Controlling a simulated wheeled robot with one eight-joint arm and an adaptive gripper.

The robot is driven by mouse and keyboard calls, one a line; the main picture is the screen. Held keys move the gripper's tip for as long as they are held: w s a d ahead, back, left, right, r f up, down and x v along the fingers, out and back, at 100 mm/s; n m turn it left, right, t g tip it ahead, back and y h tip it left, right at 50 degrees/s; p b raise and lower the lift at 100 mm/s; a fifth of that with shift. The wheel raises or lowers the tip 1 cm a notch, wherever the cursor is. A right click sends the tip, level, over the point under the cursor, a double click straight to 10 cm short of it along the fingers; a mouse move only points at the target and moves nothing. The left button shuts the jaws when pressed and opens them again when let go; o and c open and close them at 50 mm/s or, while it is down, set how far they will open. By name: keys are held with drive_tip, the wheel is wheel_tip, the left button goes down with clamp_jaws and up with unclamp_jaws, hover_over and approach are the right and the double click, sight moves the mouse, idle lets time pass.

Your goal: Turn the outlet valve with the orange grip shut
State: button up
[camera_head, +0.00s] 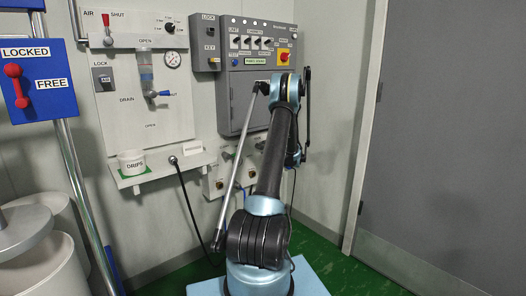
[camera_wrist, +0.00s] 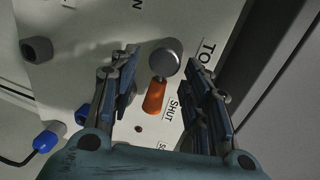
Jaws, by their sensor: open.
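The outlet valve has an orange grip (camera_wrist: 155,97) and a round silver hub (camera_wrist: 165,58) on a pale panel in the wrist view. The grip extends from the hub toward the bottom of the picture, with a SHUT label (camera_wrist: 171,108) just to its right. My gripper (camera_wrist: 162,72) is open, one finger on each side of the valve. Gaps show between the grip and both fingers, and I see no contact. In the head view I cannot make out the orange grip or my gripper; my arm covers part of the low wall fittings.
In the wrist view, a dark round fitting (camera_wrist: 37,50) sticks out at the left, and a blue connector (camera_wrist: 45,141) is below it. In the head view, a grey control box (camera_head: 257,75) hangs behind my arm, and a drip shelf (camera_head: 163,173) is left of it.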

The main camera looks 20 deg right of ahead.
drive_tip(key=v, duration=0.9)
drive_tip(key=shift+s, duration=0.15)
drive_tip(key=s+a+r+n+g, duration=0.2)
drive_tip(key=s+a+r, duration=0.15)
drive_tip(key=a, duration=0.45)
drive_tip(key=s+a+r+n+g, duration=0.2)
drive_tip(key=a+r, duration=0.3)
drive_tip(key=a, duration=0.4)
drive_tip(key=s+a+r+n+g, duration=0.3)
drive_tip(key=s+a+n+g, duration=0.1)
drive_tip(key=s+a, duration=1.15)
drive_tip(key=s+a+f+n+g+h, duration=0.1)
drive_tip(key=s+a+n, duration=0.15)
drive_tip(key=s, duration=0.75)
drive_tip(key=s+a+f+n+g+h, duration=0.1)
drive_tip(key=s+a+f+g, duration=0.15)
drive_tip(key=s, duration=0.65)
drive_tip(key=s+f+n+h, duration=0.1)
drive_tip(key=s+f, duration=0.2)
drive_tip(key=s, duration=0.5)
drive_tip(key=s+f+n+g+h, duration=0.1)
drive_tip(key=s+f, duration=0.3)
drive_tip(key=s, duration=0.5)
drive_tip(key=shift+s+d+h, duration=0.2)
drive_tip(key=shift+d+h, duration=0.25)
drive_tip(key=shift+h, duration=0.25)
